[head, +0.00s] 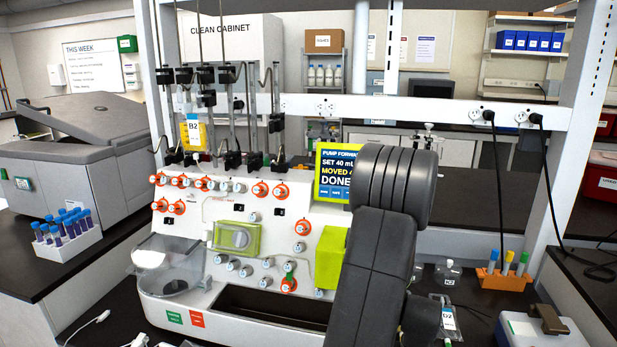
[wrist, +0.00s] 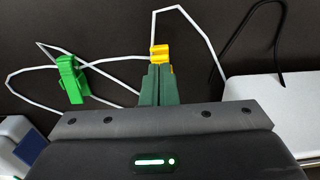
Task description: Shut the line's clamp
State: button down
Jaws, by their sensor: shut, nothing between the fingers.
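In the wrist view a thin white line (wrist: 110,63) runs in bends over the dark surface. A small yellow clamp (wrist: 160,51) sits on it, just beyond the tips of my gripper (wrist: 159,68). A larger green clamp (wrist: 71,80) sits on the line to the left, apart from my fingers. My gripper's dark green fingers are together with nothing between them. I cannot tell whether the fingertips touch the yellow clamp, or whether either clamp is open or shut. In the head view my arm hides the gripper and both clamps.
The cell processor (head: 225,214) fills the middle; its screen (head: 334,180) reads "DONE". A bag marked D2 (head: 448,318) lies right of my arm. An orange tube rack (head: 500,280) and a white device (head: 530,328) stand farther right. A black cable (wrist: 280,40) curves at right.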

jog(key=shift+f+b, duration=0.95)
jog(key=shift+f, duration=0.1)
jog(key=shift+r+p, duration=1.8)
jog(key=shift+r, duration=0.8)
